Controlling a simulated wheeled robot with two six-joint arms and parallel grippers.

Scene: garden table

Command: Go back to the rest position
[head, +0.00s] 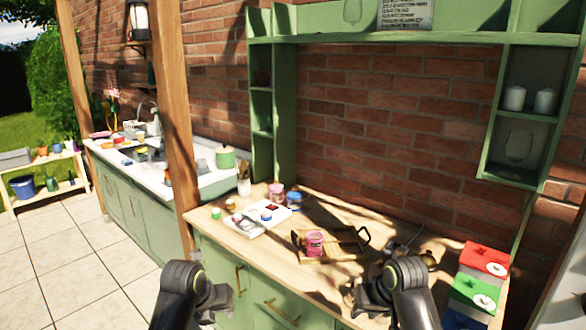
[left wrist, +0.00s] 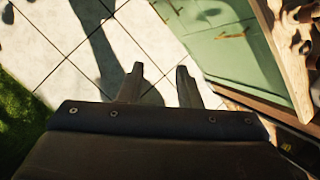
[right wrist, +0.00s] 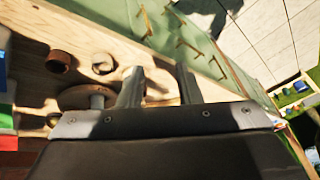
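My left gripper (head: 224,298) is at the front edge of the wooden counter. In the left wrist view its two fingers (left wrist: 160,85) stand apart with nothing between them, over floor tiles and a green cabinet front. My right gripper (head: 356,296) is near the counter's front edge, left of the coloured boxes. In the right wrist view its fingers (right wrist: 160,85) are apart and empty, with the counter's edge behind them. Dark arm links partly hide both grippers in the head view.
On the counter (head: 262,250) are a wooden tray (head: 345,258) with a pink jar (head: 314,243), a white tray (head: 240,231) with small items, and stacked red (head: 484,258), green (head: 474,292) and blue boxes. A round lidded thing (right wrist: 85,98) is close to my right gripper.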

